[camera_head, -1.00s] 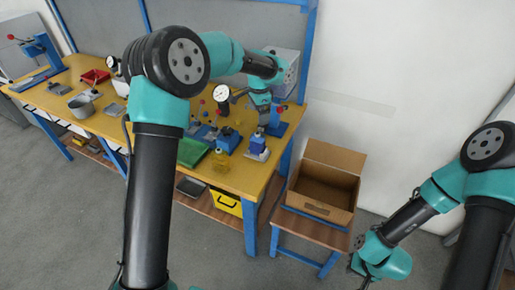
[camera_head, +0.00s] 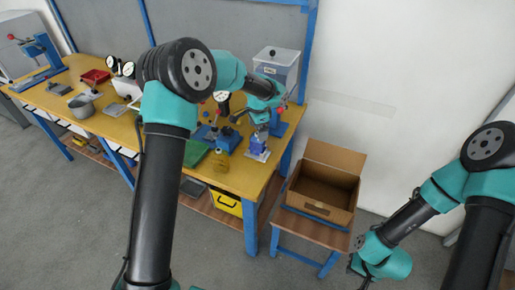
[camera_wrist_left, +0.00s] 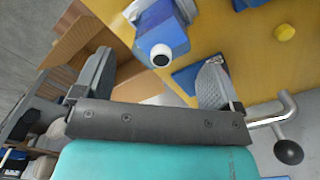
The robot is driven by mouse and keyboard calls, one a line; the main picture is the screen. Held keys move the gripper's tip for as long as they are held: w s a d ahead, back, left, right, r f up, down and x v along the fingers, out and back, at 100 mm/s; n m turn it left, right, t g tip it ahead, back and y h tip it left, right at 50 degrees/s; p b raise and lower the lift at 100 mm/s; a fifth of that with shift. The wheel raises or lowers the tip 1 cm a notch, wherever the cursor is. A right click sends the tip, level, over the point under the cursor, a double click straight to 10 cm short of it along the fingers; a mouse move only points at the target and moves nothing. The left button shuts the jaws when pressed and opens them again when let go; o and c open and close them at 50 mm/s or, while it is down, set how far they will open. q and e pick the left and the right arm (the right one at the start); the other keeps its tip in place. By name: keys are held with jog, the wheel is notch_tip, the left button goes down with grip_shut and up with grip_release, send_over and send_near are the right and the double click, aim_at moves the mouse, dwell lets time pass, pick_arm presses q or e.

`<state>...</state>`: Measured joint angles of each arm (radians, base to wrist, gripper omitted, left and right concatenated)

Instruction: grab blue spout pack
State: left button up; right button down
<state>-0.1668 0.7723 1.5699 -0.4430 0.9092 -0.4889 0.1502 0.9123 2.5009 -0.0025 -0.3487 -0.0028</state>
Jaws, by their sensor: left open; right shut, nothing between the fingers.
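The blue spout pack (camera_head: 257,147) stands on a pale base at the right end of the yellow bench. In the left wrist view the blue pack (camera_wrist_left: 165,40) shows its white round spout with a dark opening. My left gripper (camera_head: 261,133) is just above the pack in the head view. Its fingers (camera_wrist_left: 155,75) are open in the left wrist view, with the spout between and beyond them; I cannot tell whether they touch it. My right gripper (camera_head: 358,263) is shut and empty, low at the right, away from the bench.
An open cardboard box (camera_head: 322,190) stands on a low stand right of the bench. A lidded clear bin (camera_head: 277,66) is at the bench's back right. A ball-ended lever (camera_wrist_left: 288,150) is close to the left gripper.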

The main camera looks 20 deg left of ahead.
pick_arm(q)
notch_tip(320, 180, down, 3)
jog(key=shift+a+f, duration=0.1)
jog(key=shift+f, duration=0.05)
dwell(0.4)
jog(key=c, duration=1.2)
jog(key=shift+r, duration=0.55)
notch_tip(320, 180, up, 3)
jog(key=shift+f, duration=0.1)
jog(key=s+d, duration=0.1)
jog(key=s, duration=0.4)
jog(key=s+d, duration=0.2)
jog(key=s, duration=0.3)
jog(key=s+d+r, duration=0.1)
jog(key=s, duration=0.4)
jog(key=shift+s+d+r, duration=0.1)
jog(key=shift+s+d, duration=0.1)
jog(key=shift+d, duration=0.05)
